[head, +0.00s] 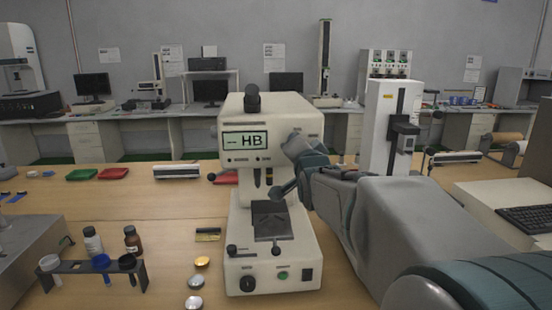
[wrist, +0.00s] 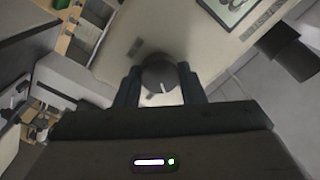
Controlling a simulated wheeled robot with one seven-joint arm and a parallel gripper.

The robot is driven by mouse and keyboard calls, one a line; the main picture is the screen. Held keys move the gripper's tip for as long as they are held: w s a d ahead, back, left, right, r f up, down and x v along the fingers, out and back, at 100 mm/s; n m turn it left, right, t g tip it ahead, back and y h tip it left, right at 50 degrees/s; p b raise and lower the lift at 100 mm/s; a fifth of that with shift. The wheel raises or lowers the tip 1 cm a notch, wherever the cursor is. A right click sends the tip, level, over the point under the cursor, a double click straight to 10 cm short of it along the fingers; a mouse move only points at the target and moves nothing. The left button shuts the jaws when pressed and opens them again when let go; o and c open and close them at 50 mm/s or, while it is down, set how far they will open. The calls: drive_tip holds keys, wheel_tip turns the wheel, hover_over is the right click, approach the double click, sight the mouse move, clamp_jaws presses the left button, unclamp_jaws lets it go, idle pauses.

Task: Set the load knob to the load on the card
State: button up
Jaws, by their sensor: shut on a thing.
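The hardness tester (head: 262,108) is a cream machine on the bench, with a display (head: 246,141) reading "-- HB". The load knob (wrist: 160,72) is a round dark knob with a white pointer line, on the cream housing in the wrist view. My gripper (wrist: 158,82) has one finger on each side of the knob and is shut on it. The pointer line faces down and slightly right in that view. In the head view my arm covers the right side of the tester's head and the knob is hidden. I cannot make out a readable load card.
A gold disc (head: 202,262) and a silver disc (head: 195,282) lie left of the tester's base, below a small dark and yellow item (head: 208,234). A white upright instrument (head: 385,120) stands behind my arm.

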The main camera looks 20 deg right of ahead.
drive_tip(key=m+b, duration=0.4)
drive_tip(key=shift+f, duration=0.1)
drive_tip(key=shift+m+b, duration=0.3)
idle(0.4)
drive_tip(key=o, duration=1)
